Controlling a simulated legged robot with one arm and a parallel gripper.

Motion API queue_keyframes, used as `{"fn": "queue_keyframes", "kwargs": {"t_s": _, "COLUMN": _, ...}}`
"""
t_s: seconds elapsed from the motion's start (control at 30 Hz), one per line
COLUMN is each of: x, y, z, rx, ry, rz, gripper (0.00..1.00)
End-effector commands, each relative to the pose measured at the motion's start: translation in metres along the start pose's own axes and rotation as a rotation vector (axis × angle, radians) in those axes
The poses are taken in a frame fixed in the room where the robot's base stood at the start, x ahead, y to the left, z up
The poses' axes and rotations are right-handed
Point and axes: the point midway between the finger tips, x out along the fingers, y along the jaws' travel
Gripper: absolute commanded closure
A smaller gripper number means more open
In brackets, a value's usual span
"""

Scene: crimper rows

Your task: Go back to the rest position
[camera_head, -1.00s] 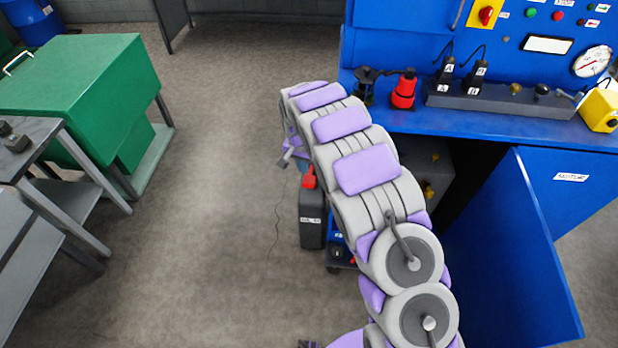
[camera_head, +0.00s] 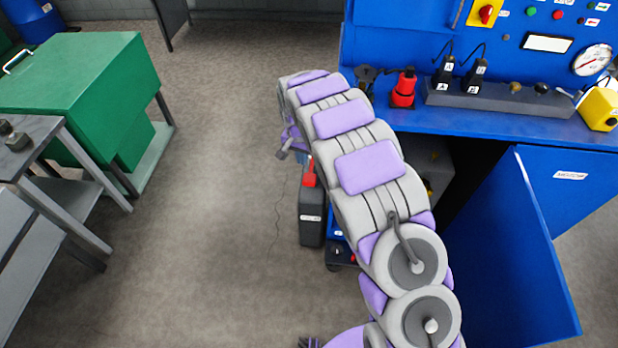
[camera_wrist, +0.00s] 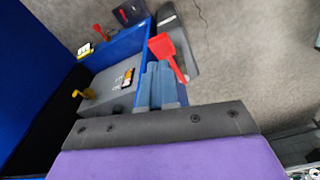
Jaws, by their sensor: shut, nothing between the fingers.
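My gripper (camera_wrist: 160,72) shows in the wrist view as two blue-grey fingers beyond a dark bar and a purple pad. The fingers are shut together with nothing between them. In the head view my grey and purple arm reaches up along the front of the blue bench, bends at its far end and hides most of the gripper. In the wrist view the fingers overlap the red spout (camera_wrist: 170,52) of a dark can; I cannot tell how far apart they are.
The blue workbench (camera_head: 480,125) stands right, its cabinet door (camera_head: 510,260) open beside my arm. A dark can (camera_head: 312,222) stands on the floor near the arm. A green cabinet (camera_head: 85,85) and grey tables (camera_head: 75,165) stand left. The floor between is clear.

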Motion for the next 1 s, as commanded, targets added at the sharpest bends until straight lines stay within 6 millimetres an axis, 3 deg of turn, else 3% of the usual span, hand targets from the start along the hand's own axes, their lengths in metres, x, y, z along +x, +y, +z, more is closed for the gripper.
{"fn": "queue_keyframes", "kwargs": {"t_s": 0.33, "x": -0.002, "y": 0.002, "z": 0.000, "rx": 0.000, "ry": 0.000, "rz": 0.002, "gripper": 1.00}}
{"fn": "queue_keyframes", "kwargs": {"t_s": 0.47, "x": -0.019, "y": 0.019, "z": 0.000, "rx": -0.001, "ry": 0.001, "rz": 0.014, "gripper": 1.00}}
{"fn": "queue_keyframes", "kwargs": {"t_s": 0.77, "x": -0.096, "y": 0.106, "z": 0.023, "rx": -0.018, "ry": -0.022, "rz": 0.065, "gripper": 1.00}}
{"fn": "queue_keyframes", "kwargs": {"t_s": 1.0, "x": -0.151, "y": 0.171, "z": 0.066, "rx": -0.044, "ry": -0.057, "rz": 0.087, "gripper": 1.00}}
